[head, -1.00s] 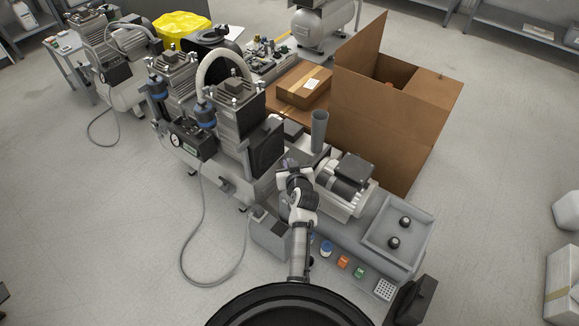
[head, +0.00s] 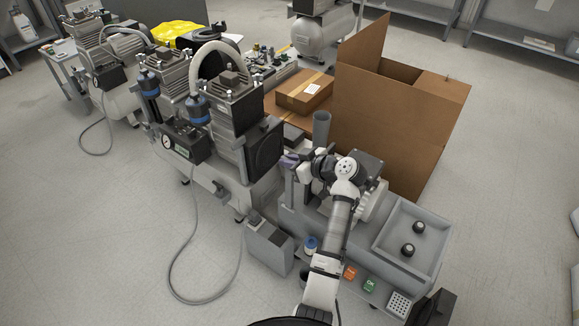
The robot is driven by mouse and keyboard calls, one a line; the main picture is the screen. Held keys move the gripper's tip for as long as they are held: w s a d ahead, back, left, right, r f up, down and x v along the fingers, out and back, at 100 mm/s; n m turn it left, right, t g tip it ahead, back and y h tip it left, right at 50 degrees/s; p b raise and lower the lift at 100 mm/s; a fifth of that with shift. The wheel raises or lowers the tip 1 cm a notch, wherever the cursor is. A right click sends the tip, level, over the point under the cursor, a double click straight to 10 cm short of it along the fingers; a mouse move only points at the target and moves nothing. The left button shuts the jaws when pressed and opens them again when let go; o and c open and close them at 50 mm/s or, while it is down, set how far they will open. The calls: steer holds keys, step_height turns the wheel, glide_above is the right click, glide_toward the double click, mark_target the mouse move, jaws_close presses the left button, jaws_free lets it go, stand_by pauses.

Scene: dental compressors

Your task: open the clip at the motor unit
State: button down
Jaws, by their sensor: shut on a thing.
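The motor unit (head: 372,207) is a grey motor with a dark box (head: 362,163) on top, mounted on the grey bench in the head view. My arm passes in front of it and hides much of it. My gripper (head: 291,161) is at the motor's left, close to the dark side panel of the large compressor. It is shut on a small purplish piece (head: 288,159), which I take to be the clip. The piece is too small to show its shape or whether it stands open.
The compressor (head: 235,108) stands just left of my gripper. A grey cylinder (head: 321,129) rises behind it. A tall open cardboard box (head: 395,120) stands behind the motor. A tray (head: 440,243) with two black knobs lies at the right. Open floor lies left and right.

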steer(key=shift+f+n+g, duration=0.15)
steer(key=shift+n+g, duration=0.15)
steer(key=shift+g, duration=0.1)
steer(key=c, duration=1.5)
jaws_free()
steer(key=shift+o, duration=0.2)
steer(key=v, duration=1.4)
steer(key=shift+b, duration=0.4)
steer(key=shift+f, duration=0.15)
